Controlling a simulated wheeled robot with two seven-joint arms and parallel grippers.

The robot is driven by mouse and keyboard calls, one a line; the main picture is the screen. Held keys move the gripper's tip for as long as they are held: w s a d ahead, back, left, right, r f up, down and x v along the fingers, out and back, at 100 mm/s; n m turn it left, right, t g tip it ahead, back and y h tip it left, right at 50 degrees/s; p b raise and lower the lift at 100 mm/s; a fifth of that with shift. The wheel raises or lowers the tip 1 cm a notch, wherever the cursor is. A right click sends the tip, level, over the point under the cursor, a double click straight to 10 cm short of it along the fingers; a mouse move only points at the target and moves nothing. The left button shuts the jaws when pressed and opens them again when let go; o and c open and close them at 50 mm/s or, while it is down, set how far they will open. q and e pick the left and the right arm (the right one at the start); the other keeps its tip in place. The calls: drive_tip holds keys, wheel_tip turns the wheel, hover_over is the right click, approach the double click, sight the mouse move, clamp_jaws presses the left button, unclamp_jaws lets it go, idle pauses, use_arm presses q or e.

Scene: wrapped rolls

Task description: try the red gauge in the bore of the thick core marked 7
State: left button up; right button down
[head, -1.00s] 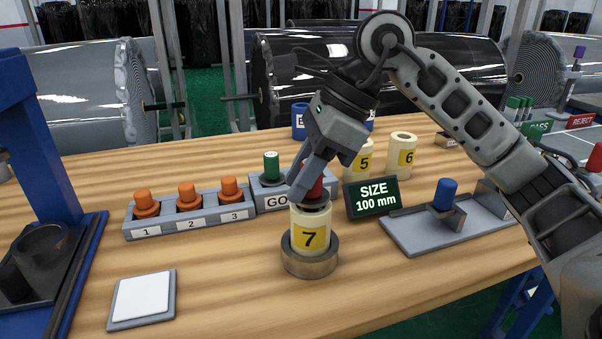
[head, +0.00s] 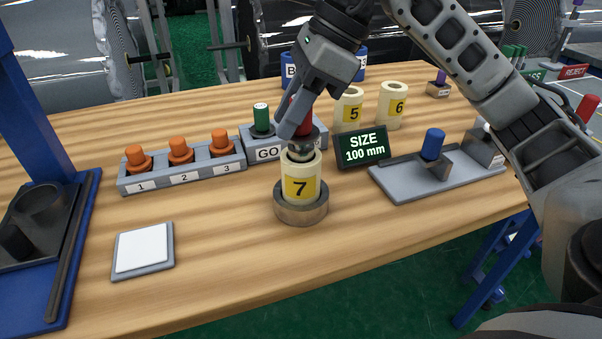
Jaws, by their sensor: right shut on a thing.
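The thick core marked 7 (head: 300,190) is cream with a yellow label and stands upright in a round metal holder (head: 300,212) on the table. My right gripper (head: 298,122) is above it, shut on the red gauge (head: 302,108). The gauge points down, with a dark collar and a steel plug (head: 301,152) showing below the red handle. The steel plug is at the mouth of the core's bore; I cannot tell how much of it is inside. The gripper hides part of the red handle. My left gripper is not in view.
The green gauge (head: 261,118) stands in the GO block, left of the core. Orange-topped pieces (head: 180,150) stand in a numbered rack. Cores 5 (head: 348,108) and 6 (head: 392,106), the SIZE sign (head: 361,148) and a grey fixture (head: 400,181) are right. The front table is clear around a white pad (head: 142,249).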

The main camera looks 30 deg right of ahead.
drive_tip(key=shift+r+p, duration=1.95)
drive_tip(key=shift+r, duration=0.5)
